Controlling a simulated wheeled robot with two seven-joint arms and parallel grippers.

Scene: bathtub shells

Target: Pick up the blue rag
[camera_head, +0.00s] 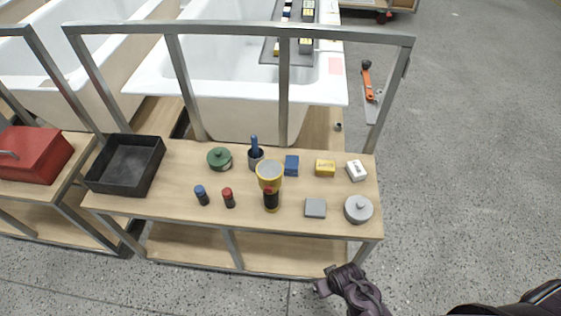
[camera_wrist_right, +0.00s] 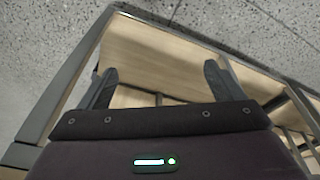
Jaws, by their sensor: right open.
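The blue rag (camera_head: 291,165) looks like a small folded blue block. It lies on the wooden bench top (camera_head: 183,183) in the head view, just right of a dark pot with a blue handle. My right gripper (camera_head: 334,280) is at the bottom of the head view, in front of the bench's near edge and well apart from the rag. In the right wrist view my right gripper (camera_wrist_right: 158,82) has its two fingers spread wide, with nothing between them. The rag does not show in that view. My left gripper is not in view.
A yellow and black flashlight (camera_head: 270,175) stands left of the rag, near it. A yellow box (camera_head: 325,168) and a white box (camera_head: 356,170) lie to its right. A grey block (camera_head: 315,208) and a lidded metal tin (camera_head: 358,209) are nearer. A metal frame (camera_head: 240,29) rises behind.

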